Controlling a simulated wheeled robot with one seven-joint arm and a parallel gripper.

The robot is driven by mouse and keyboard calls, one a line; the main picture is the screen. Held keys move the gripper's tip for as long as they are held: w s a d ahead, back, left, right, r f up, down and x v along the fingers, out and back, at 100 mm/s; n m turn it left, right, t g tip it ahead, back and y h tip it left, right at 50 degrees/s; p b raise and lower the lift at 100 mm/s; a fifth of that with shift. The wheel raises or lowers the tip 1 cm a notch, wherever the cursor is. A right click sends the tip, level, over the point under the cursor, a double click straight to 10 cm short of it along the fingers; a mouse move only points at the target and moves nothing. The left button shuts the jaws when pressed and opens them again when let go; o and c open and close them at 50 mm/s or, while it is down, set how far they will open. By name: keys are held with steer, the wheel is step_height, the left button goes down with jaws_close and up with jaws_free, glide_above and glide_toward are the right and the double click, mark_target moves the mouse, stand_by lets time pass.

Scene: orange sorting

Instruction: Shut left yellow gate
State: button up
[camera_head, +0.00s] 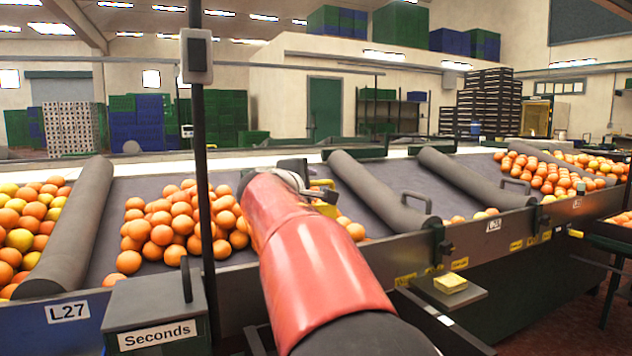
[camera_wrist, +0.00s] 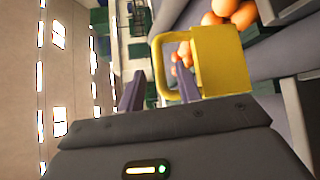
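The yellow gate (camera_wrist: 222,62) is a solid yellow block with a looped handle on its left side in the wrist view. In the head view only small yellow parts of it (camera_head: 326,209) show beside the end of my arm; the rest is hidden. My gripper (camera_wrist: 159,72) is open at the handle. Its two purple fingers stand apart, one left of the loop's outer bar and one at the loop's opening. The bar appears between them; I cannot tell whether either finger touches it. In the head view my gripper is mostly hidden behind my red arm.
Oranges (camera_head: 165,222) lie on the sloped belt left of my arm, and more fill the far-right lane (camera_head: 545,172). Grey padded dividers (camera_head: 378,190) separate the lanes. A dark post (camera_head: 203,180) and a grey "Seconds" box (camera_head: 155,315) stand at the left front.

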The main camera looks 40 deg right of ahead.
mark_target(315, 185)
steer(key=p+x, duration=0.1)
steer(key=x, duration=0.4)
steer(key=shift+d, duration=0.25)
steer(key=shift+w, duration=0.1)
steer(key=shift+f, duration=0.1)
jaws_close()
